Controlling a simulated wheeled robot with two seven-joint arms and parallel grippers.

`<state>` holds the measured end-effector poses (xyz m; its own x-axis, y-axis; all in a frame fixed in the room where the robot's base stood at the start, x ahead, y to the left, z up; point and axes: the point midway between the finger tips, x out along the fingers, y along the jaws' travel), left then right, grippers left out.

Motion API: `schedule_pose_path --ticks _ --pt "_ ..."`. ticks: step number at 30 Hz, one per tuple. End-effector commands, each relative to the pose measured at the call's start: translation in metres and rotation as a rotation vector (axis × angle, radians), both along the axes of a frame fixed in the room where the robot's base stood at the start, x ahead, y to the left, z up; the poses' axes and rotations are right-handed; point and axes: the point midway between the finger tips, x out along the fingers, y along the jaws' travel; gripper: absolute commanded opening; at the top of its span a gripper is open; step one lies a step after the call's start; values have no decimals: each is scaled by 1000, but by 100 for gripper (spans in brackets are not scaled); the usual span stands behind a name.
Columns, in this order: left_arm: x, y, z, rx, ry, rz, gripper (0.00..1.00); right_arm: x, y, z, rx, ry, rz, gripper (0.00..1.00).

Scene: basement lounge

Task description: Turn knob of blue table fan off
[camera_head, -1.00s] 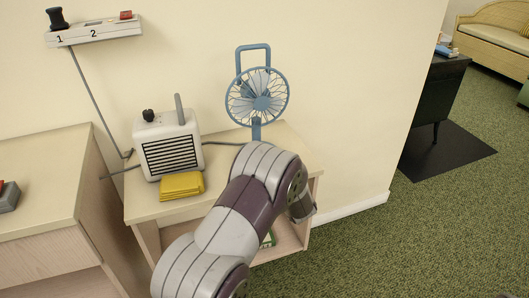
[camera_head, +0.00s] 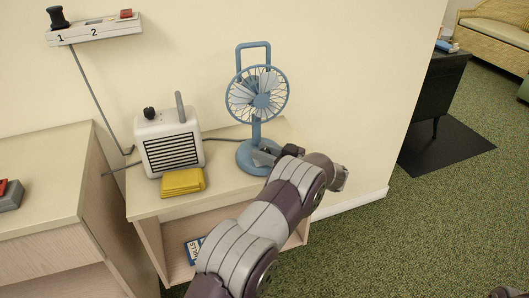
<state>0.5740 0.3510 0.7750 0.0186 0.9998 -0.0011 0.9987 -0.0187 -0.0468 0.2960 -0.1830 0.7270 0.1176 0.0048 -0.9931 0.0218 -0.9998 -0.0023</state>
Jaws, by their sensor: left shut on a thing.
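The blue table fan (camera_head: 257,97) stands upright on the right part of the small light-wood table (camera_head: 150,206). Its round base (camera_head: 248,156) rests on the table top, and its wire cage faces the room. My left arm reaches in from the bottom of the head view. My left gripper (camera_head: 266,157) is at the front right of the fan's base, shut on the fan's knob. The knob itself is hidden behind the fingers.
A wooden cabinet (camera_head: 45,205) is at left. Open carpet lies to the right.

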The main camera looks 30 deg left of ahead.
Motion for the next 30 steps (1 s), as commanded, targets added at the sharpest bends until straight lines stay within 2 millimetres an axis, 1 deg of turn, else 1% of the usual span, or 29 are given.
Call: schedule_pose_path --ticks 14,15,16,17,26,29,30 --pt "0 0 1 2 -1 16 5 0 0 0 0 0 0 43" --pt "0 0 1 2 -1 16 39 0 0 0 0 0 0 43" --pt "0 0 1 2 -1 16 49 0 0 0 0 0 0 43" --pt "0 0 1 2 -1 16 55 0 0 0 0 0 0 43" --pt "0 -2 1 2 -1 15 55 0 0 0 0 0 0 43" --pt "1 -16 2 1 -1 11 55 0 0 3 0 0 0 43" --pt "1 -25 2 0 -1 11 55 0 0 5 0 0 0 43"
